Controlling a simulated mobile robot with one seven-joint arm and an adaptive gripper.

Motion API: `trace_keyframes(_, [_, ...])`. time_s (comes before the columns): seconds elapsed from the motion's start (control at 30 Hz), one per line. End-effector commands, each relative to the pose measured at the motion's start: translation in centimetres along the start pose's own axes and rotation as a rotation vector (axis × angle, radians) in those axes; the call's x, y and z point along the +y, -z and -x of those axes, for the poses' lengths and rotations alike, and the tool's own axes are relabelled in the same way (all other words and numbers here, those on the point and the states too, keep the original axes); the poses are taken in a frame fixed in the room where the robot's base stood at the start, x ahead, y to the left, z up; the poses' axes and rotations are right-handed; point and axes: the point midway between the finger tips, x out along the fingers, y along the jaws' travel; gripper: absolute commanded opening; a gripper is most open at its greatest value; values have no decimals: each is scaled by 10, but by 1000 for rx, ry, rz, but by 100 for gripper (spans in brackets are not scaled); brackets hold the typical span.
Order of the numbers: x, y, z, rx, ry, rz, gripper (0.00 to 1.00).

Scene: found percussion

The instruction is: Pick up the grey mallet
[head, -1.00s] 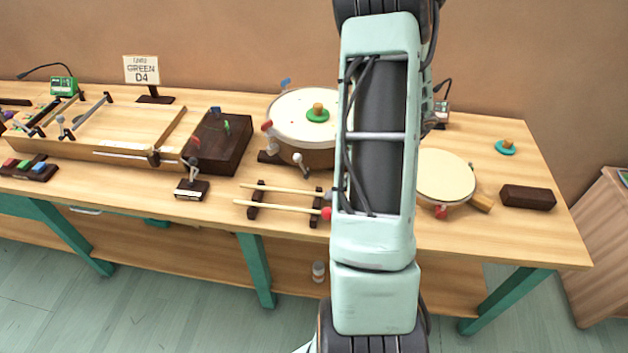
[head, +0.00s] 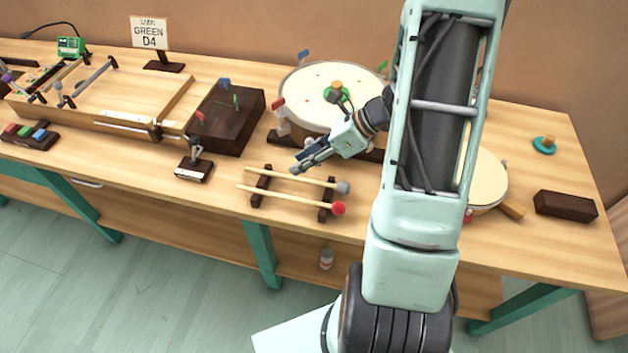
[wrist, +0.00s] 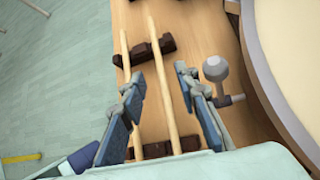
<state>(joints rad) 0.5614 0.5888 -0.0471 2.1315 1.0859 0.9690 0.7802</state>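The grey mallet has a pale wooden stick and a round grey head (head: 343,188). It lies across two dark notched rests, beside a red-headed mallet (head: 338,208). My gripper (head: 300,166) points down-left near the grey mallet's stick, on the drum side. In the wrist view my gripper (wrist: 160,76) is open and empty. The stick nearer the drum, the grey mallet's (wrist: 153,38), runs between its two blue fingers. The other stick (wrist: 124,38) passes partly behind the left finger. Both mallet heads are out of the wrist view. I cannot tell the fingers' height above the stick.
The dark rests (head: 260,186) stand near the bench's front edge. A large drum (head: 303,90) with metal fittings is close behind; one grey knob (wrist: 215,68) shows right of my fingers. A dark wooden box (head: 228,118) and small stand (head: 194,170) are to the left.

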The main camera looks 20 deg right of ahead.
Motion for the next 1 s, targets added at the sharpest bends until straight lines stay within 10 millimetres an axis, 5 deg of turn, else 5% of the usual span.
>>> trace_keyframes(0.5, [3,4,-61,1,-2,-1,29])
trace_keyframes(0.83, [2,4,-68,1,1,0,29])
trace_keyframes(1.0, [2,4,-68,1,1,-1,11])
